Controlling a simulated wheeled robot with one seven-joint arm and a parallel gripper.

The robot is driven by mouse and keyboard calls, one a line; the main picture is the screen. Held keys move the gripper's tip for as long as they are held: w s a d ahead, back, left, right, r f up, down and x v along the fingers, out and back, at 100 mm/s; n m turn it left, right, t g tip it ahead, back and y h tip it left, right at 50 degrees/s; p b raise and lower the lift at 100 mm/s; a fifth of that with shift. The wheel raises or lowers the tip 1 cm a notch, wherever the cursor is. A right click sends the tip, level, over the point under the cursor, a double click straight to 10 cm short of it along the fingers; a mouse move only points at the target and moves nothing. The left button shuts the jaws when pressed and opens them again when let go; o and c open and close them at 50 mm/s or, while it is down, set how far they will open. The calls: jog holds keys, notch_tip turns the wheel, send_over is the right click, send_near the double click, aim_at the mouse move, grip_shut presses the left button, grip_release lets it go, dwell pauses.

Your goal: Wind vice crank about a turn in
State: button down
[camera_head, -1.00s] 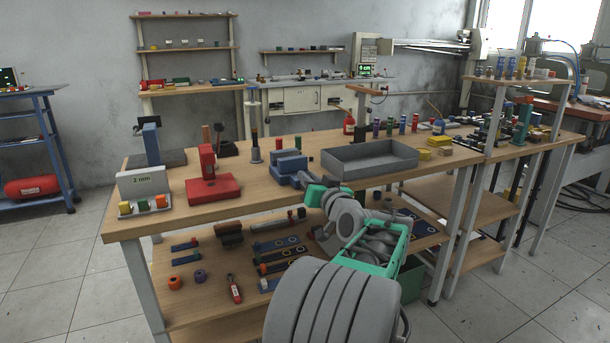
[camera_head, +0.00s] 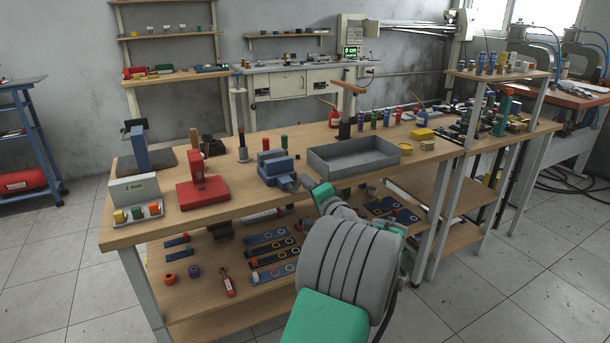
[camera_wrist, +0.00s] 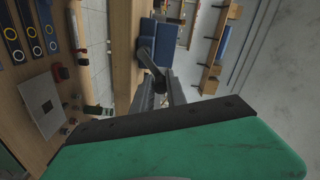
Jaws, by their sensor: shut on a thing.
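The blue vice (camera_head: 274,170) stands near the front edge of the workbench, left of the grey tray, and its blue body also shows at the top middle of the wrist view (camera_wrist: 160,40). My gripper (camera_head: 301,183) is at the vice's front right side, low beside the bench edge. In the wrist view my gripper's grey fingers (camera_wrist: 160,88) are closed around the dark crank (camera_wrist: 149,60) that comes out of the vice. The crank's far end is hidden between the fingers. In the head view the crank is too small to make out.
The grey tray (camera_head: 352,158) stands close to the right of the vice. A red stand (camera_head: 203,187) and a white "2 mm" block (camera_head: 134,190) are to its left. The lower shelf (camera_head: 205,259) below the arm holds tools and strips.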

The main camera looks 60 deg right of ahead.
jog(key=shift+d+f+m+p, duration=0.1)
jog(key=shift+f+m+p, duration=0.2)
jog(key=shift+m+p, duration=0.45)
jog(key=shift+d+f+m+p, duration=0.1)
jog(key=shift+f+m+p, duration=0.15)
jog(key=shift+m+p, duration=0.5)
jog(key=shift+m, duration=0.3)
jog(key=c, duration=1.6)
grip_release()
jog(key=shift+c, duration=0.2)
jog(key=shift+o, duration=1.3)
jog(key=shift+s+d, duration=0.1)
jog(key=shift+s, duration=0.1)
jog(key=v, duration=0.7)
jog(key=shift+s+a, duration=0.25)
